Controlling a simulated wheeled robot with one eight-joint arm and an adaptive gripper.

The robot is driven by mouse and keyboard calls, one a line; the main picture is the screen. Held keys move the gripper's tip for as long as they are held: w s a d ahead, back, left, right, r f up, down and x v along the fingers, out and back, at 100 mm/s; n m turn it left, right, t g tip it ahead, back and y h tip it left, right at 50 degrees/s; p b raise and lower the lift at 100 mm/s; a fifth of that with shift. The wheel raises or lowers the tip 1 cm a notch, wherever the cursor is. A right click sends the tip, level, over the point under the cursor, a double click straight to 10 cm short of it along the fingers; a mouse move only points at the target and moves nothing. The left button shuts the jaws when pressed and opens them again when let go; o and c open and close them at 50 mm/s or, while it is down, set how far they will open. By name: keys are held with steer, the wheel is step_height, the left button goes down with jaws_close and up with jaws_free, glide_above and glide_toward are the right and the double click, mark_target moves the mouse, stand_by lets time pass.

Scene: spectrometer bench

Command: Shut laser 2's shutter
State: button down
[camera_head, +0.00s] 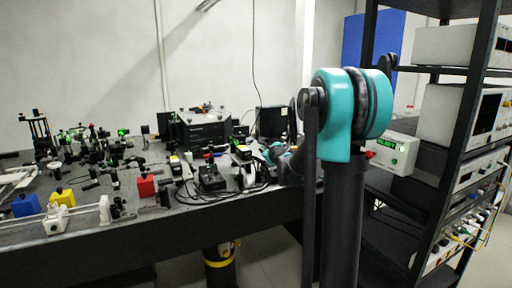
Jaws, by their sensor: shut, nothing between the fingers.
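No readable label marks laser 2, and I cannot make out its shutter. A large dark box (204,129) stands at the back of the optics bench (100,236). A small black box (272,121) stands to its right. Red (146,187), yellow (62,197) and blue (26,206) block-like parts sit along the near left side of the bench. My arm's dark column and teal joint fill the centre right. A smaller teal part of my arm shows behind it, over the bench's right end. My gripper cannot be made out there.
Small optical mounts crowd the bench, some with green glows. A black device (211,178) and loose cables lie near its front edge. Floor shows between bench and rack.

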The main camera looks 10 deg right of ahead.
steer(key=shift+w, duration=0.1)
steer(key=x, duration=0.9)
steer(key=shift+w+f, duration=0.15)
steer(key=shift+w, duration=0.2)
steer(key=shift+a, duration=0.15)
steer(key=shift+n, duration=0.7)
steer(key=shift+r, duration=0.3)
